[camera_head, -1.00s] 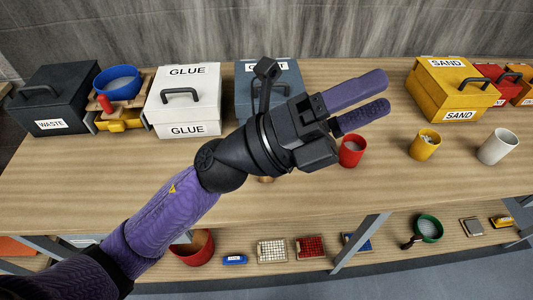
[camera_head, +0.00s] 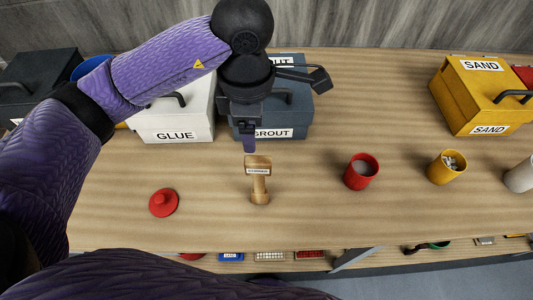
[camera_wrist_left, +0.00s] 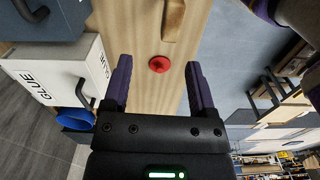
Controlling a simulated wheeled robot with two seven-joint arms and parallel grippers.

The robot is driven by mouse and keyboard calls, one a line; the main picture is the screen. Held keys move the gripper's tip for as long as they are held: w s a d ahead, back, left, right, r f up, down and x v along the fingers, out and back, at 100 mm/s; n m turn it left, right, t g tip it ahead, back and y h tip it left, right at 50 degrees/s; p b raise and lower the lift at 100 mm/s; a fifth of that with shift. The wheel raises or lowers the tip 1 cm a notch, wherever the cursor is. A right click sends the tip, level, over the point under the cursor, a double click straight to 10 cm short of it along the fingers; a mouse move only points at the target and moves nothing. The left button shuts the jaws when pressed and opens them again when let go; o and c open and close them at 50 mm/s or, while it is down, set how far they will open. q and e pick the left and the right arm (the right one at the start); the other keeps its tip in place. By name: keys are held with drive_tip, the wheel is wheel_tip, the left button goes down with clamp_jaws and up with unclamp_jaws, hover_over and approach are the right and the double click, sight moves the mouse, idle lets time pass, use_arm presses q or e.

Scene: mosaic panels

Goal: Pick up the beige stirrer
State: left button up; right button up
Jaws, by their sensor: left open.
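The beige stirrer (camera_head: 259,190) stands on the wooden table in the head view, with a small white label on its wide upper part. My left gripper (camera_head: 250,148) points down just behind the stirrer's top in the picture; I cannot tell how much gap lies between them. In the left wrist view the stirrer (camera_wrist_left: 173,20) shows at the top edge, partly cut off, beyond the fingertips. The left fingers (camera_wrist_left: 158,62) are apart with nothing between them. My right gripper is not in view.
A red lid (camera_head: 164,203) lies left of the stirrer. A red cup (camera_head: 361,180) and a yellow cup (camera_head: 445,172) stand to the right. The glue box (camera_head: 172,124), grout box (camera_head: 297,112) and sand box (camera_head: 465,105) stand behind. Table around the stirrer is clear.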

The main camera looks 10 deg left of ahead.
sight(258, 159)
use_arm(q)
drive_tip(key=f, duration=0.3)
drive_tip(key=s+d+f, duration=0.1)
drive_tip(key=f, duration=0.5)
drive_tip(key=shift+s+d+f, duration=0.1)
drive_tip(key=shift+s+d, duration=0.05)
clamp_jaws()
